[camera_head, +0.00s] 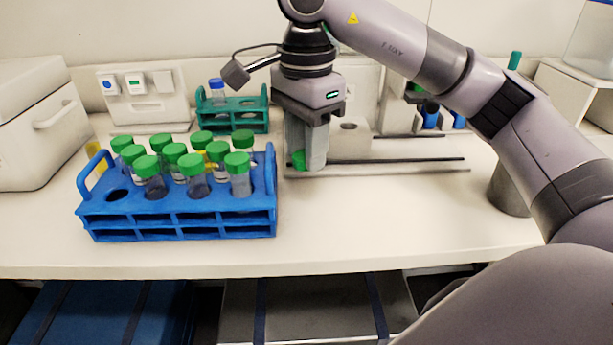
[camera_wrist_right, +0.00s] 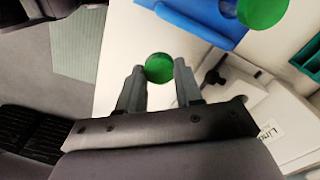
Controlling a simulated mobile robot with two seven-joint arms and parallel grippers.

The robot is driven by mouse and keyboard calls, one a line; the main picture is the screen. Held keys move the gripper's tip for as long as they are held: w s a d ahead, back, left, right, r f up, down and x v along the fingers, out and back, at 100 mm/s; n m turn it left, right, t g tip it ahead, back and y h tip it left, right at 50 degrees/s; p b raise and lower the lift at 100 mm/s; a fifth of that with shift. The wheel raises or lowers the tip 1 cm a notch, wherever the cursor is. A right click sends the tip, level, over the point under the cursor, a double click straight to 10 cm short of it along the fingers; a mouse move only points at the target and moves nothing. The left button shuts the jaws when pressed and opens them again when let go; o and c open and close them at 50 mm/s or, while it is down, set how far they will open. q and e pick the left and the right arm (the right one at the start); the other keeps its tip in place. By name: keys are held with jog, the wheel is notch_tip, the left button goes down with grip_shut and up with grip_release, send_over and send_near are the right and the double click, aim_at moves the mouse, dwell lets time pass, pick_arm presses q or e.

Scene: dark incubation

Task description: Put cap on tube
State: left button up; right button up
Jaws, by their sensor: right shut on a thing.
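My right gripper (camera_head: 306,162) is shut on a green cap (camera_head: 299,159) and holds it above the bench, right of the blue rack. In the right wrist view the cap (camera_wrist_right: 159,68) sits between the two fingertips of the gripper (camera_wrist_right: 159,72). The blue rack (camera_head: 180,220) holds several tubes with green caps, such as the front right tube (camera_head: 240,182). I cannot make out an uncapped tube. My left gripper is not in view.
A green rack (camera_head: 250,122) with a blue-topped tube (camera_head: 217,88) stands behind the blue rack. A white box (camera_head: 350,142) stands behind my right gripper. A metal beaker (camera_head: 508,195) is at the right. The bench front (camera_head: 370,225) is clear.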

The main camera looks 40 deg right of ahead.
pick_arm(q)
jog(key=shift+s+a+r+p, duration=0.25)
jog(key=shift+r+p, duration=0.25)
jog(key=shift+p, duration=0.25)
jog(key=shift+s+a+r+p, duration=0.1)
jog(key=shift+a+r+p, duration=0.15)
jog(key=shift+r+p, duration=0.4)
pick_arm(e)
notch_tip(320, 180, up, 10)
jog(key=shift+r, duration=0.15)
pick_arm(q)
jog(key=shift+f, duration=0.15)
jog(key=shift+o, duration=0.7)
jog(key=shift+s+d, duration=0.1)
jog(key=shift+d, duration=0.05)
pick_arm(e)
jog(key=shift+f, duration=0.2)
